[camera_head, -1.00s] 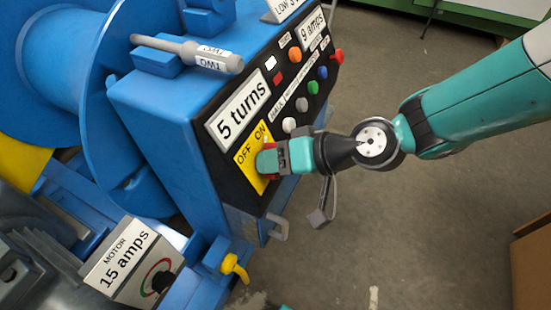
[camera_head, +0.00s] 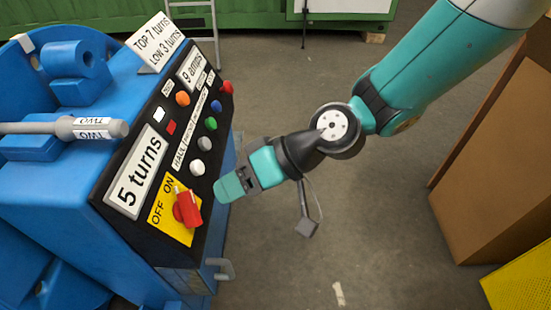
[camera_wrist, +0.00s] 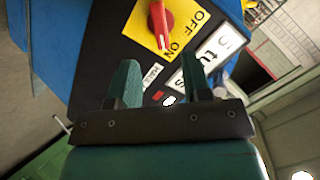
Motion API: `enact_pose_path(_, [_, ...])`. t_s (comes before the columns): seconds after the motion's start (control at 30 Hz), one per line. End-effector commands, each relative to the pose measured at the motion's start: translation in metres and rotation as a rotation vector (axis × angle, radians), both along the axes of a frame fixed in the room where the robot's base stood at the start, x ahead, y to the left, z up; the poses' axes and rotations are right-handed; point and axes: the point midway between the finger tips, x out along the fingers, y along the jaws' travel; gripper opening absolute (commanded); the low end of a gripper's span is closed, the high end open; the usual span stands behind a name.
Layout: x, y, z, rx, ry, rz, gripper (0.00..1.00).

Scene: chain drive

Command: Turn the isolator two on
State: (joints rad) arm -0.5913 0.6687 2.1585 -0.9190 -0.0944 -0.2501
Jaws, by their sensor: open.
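The red rotary switch (camera_head: 187,208) sits on a yellow plate (camera_head: 165,222) marked OFF and ON, low on the black panel. One end of its handle points up toward the word ON. The switch also shows at the top of the wrist view (camera_wrist: 157,22), where its pale-tipped end points down toward ON.
The blue console (camera_head: 130,85) has several coloured buttons (camera_head: 210,124) beside my gripper, and a metal handle (camera_head: 222,268) juts from its lower edge. A brown box (camera_head: 495,160) stands at the right. Grey floor (camera_head: 370,220) lies open between them.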

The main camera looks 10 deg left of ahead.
Motion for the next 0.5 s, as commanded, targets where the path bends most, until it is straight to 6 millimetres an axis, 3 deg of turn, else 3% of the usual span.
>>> enact_pose_path(0.2, [0.011,-0.041,0.028,0.001,-0.001,-0.005,0.45])
enact_pose_path(0.5, [0.016,-0.062,0.042,0.001,0.0,-0.001,0.45])
